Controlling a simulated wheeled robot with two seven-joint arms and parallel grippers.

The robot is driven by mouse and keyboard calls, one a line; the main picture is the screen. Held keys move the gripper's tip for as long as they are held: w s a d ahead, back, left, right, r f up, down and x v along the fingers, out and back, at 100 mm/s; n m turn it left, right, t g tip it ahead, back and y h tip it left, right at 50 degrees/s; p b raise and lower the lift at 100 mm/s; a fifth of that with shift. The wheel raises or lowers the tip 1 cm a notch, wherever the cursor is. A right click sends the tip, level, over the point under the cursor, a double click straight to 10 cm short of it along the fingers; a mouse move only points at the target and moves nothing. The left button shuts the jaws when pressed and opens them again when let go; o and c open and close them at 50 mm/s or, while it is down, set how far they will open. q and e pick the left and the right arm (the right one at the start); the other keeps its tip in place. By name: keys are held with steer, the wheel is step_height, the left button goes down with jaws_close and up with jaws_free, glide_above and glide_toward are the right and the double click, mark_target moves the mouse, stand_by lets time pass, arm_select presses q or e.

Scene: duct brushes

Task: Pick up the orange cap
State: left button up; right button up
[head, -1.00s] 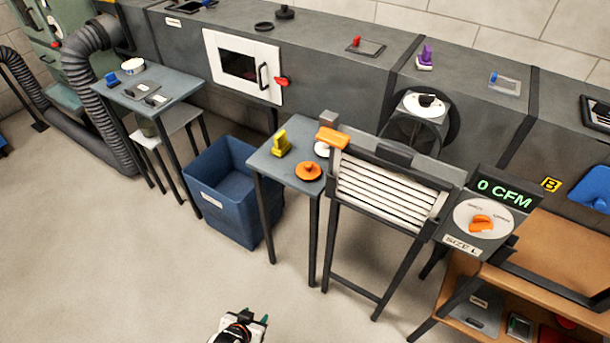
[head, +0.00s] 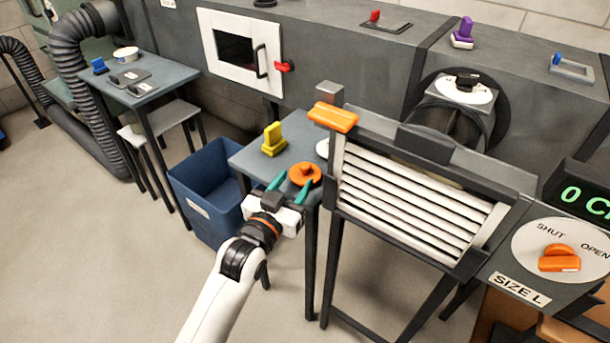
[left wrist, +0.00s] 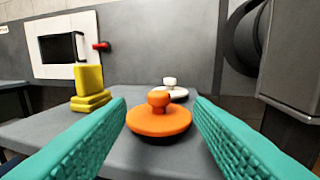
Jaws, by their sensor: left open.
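The orange cap (head: 305,174) is a round disc with a knob on top. It lies on the small grey table (head: 248,159), near the table's front right edge. My left gripper (head: 290,186) reaches over the table's front edge with its teal fingers open, one on each side of the cap in the picture. In the left wrist view the orange cap (left wrist: 159,117) sits centred ahead between the two spread fingers (left wrist: 160,140), with a gap on both sides. Nothing is held. My right gripper is not in view.
A yellow block-like piece (head: 273,139) stands left of the cap. A white knobbed cap (left wrist: 172,88) lies just behind it. A louvred unit with an orange handle (head: 333,117) rises close on the right. A blue bin (head: 207,184) stands on the floor at left.

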mark_target(302, 169)
arm_select(q)
steer(key=b+x, duration=0.1)
steer(key=x, duration=0.5)
steer(key=shift+w+d, duration=0.1)
steer(key=shift+w, duration=0.25)
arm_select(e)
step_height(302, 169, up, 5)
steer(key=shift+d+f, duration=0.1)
arm_select(q)
steer(key=c, duration=1)
